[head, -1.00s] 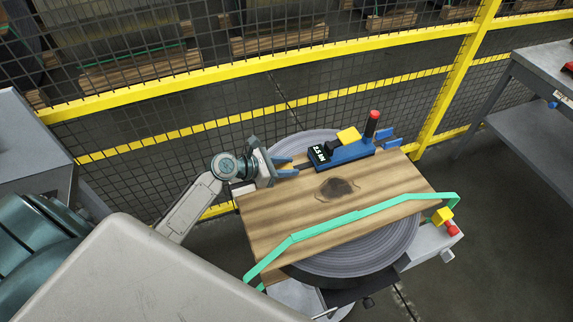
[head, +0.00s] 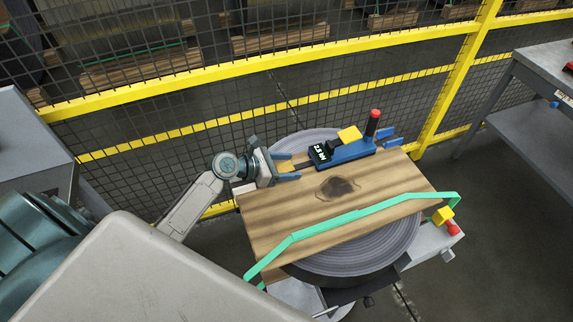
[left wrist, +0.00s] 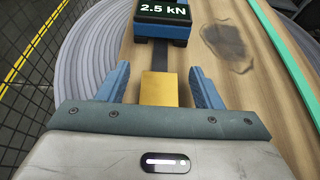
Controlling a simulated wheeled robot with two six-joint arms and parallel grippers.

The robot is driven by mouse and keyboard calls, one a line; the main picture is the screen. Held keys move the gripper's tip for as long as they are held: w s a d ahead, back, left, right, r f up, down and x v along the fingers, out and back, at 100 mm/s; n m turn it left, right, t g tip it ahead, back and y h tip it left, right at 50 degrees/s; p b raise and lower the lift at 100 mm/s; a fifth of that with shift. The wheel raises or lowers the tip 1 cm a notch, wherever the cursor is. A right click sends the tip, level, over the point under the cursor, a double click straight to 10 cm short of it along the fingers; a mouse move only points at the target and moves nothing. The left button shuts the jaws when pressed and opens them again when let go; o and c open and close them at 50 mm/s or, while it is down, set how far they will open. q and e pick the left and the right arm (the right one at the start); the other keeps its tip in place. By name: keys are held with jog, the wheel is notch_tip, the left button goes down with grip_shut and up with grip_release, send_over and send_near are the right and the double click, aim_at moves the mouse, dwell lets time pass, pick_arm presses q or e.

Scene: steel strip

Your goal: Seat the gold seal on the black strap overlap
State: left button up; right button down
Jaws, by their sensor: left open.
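The gold seal (left wrist: 159,89) sits on the black strap (left wrist: 160,54), over its line, in the left wrist view. In the head view a small part of the gold seal (head: 285,166) shows between the blue fingers. My left gripper (head: 287,167) is open at the board's back left edge, with one finger on each side of the seal and a gap to both. It also shows in the left wrist view (left wrist: 160,85). Whether the seal is fully down, and the strap beneath it, is hidden. My right gripper is not in view.
A blue tensioner (head: 345,152) reading 2.5 kN, with a red-topped black handle, stands at the strap's far end. The wooden board (head: 300,205) lies on a grey coil (head: 390,240). A green strap (head: 350,216) crosses the front. A yellow-railed mesh fence (head: 250,68) runs behind.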

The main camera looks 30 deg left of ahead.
pick_arm(q)
jog(key=shift+a, duration=0.1)
jog(key=b+v, duration=0.2)
jog(key=v, duration=0.7)
jog(key=shift+v, duration=0.85)
